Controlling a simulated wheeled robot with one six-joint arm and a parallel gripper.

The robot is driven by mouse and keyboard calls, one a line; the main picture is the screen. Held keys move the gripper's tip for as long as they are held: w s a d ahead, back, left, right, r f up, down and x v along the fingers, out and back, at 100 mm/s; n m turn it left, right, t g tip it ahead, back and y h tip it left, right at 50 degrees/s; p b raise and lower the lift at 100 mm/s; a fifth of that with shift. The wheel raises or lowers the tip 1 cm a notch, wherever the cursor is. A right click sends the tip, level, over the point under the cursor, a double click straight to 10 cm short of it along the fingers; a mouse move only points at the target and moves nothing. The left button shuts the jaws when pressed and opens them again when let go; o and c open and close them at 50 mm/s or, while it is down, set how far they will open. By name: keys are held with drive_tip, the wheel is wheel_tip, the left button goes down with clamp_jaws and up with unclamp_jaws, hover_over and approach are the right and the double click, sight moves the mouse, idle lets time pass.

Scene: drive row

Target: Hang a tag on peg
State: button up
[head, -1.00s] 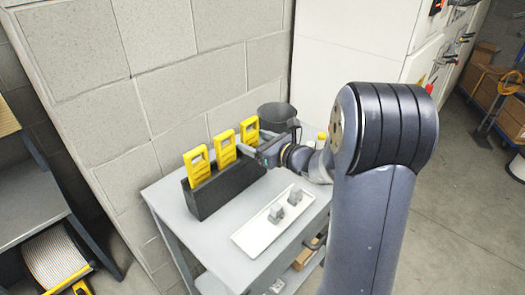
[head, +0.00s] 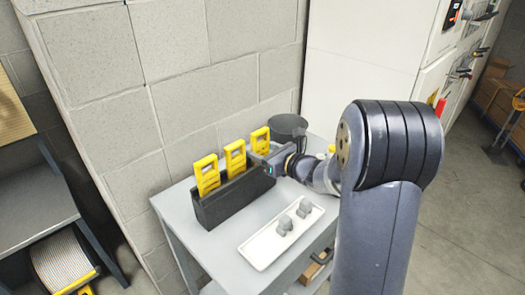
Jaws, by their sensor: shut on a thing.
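Three yellow tags stand upright in a black holder (head: 235,199) on the grey cart: a left tag (head: 207,176), a middle tag (head: 235,158) and a right tag (head: 260,141). Each has an opening near its top. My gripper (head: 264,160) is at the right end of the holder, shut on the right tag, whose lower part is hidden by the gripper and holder. The fingertips are small and partly hidden. No peg is clearly visible.
A white tray (head: 262,259) with two grey blocks lies at the front of the cart top (head: 225,240). A dark round container (head: 288,126) stands behind my gripper. A block wall rises behind the cart. A shelf with a cable reel is at left.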

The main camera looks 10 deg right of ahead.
drive_tip(key=shift+r, duration=0.15)
drive_tip(key=shift+c, duration=0.5)
drive_tip(key=shift+r+p, duration=1.5)
drive_tip(key=shift+r, duration=0.7)
drive_tip(key=p+v, duration=0.1)
drive_tip(key=v, duration=0.7)
drive_tip(key=shift+r, duration=0.3)
